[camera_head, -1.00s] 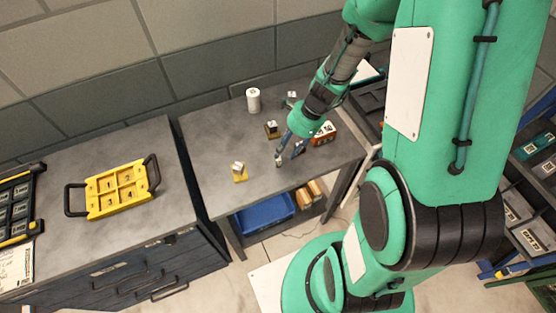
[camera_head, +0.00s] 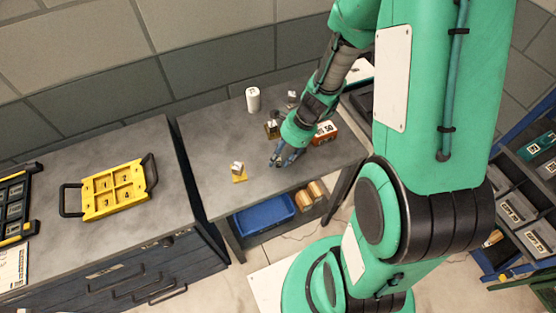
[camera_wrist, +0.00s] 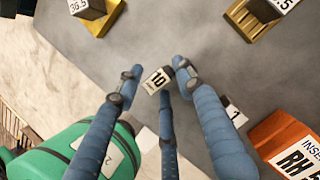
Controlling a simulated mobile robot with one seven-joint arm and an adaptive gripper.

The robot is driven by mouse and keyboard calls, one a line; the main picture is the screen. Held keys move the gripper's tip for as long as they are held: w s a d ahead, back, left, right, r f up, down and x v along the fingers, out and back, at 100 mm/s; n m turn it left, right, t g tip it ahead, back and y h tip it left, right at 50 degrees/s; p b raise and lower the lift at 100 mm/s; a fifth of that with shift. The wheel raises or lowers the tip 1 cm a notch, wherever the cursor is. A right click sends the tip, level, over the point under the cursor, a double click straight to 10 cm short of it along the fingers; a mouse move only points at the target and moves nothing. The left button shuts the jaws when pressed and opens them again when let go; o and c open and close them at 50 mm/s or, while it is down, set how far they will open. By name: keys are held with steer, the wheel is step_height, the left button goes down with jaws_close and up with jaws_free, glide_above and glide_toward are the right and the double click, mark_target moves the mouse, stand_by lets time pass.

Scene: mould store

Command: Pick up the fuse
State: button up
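A small dark piece with a white face marked 10 (camera_wrist: 157,80), which I take for the fuse, stands on the grey bench top in the wrist view. My gripper (camera_wrist: 158,82) has three blue fingers spread around this piece. The left finger is apart from it by a small gap. The right fingertip is very close to its dark side, and I cannot tell whether they touch. In the head view my gripper (camera_head: 279,159) is low over the front of the bench, and its fingers hide most of the piece.
A yellow-based block (camera_head: 238,172) stands left of my gripper. Another block (camera_head: 271,128) and an orange box (camera_head: 325,132) are close behind and right. A white cylinder (camera_head: 253,99) stands at the back. A yellow numbered tray (camera_head: 114,188) lies on the left cabinet. The bench's left part is clear.

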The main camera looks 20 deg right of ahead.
steer(key=shift+c, duration=0.5)
jaws_close()
steer(key=shift+r, duration=0.15)
steer(key=shift+r+p, duration=0.3)
steer(key=shift+r, duration=0.2)
steer(key=r, duration=0.1)
steer(key=r+p, duration=0.1)
steer(key=shift+s+r, duration=0.3)
steer(key=s+r+p, duration=0.1)
steer(key=s+p, duration=0.1)
steer(key=s, duration=1.3)
steer(key=shift+s+a, duration=0.15)
steer(key=shift+a, duration=0.3)
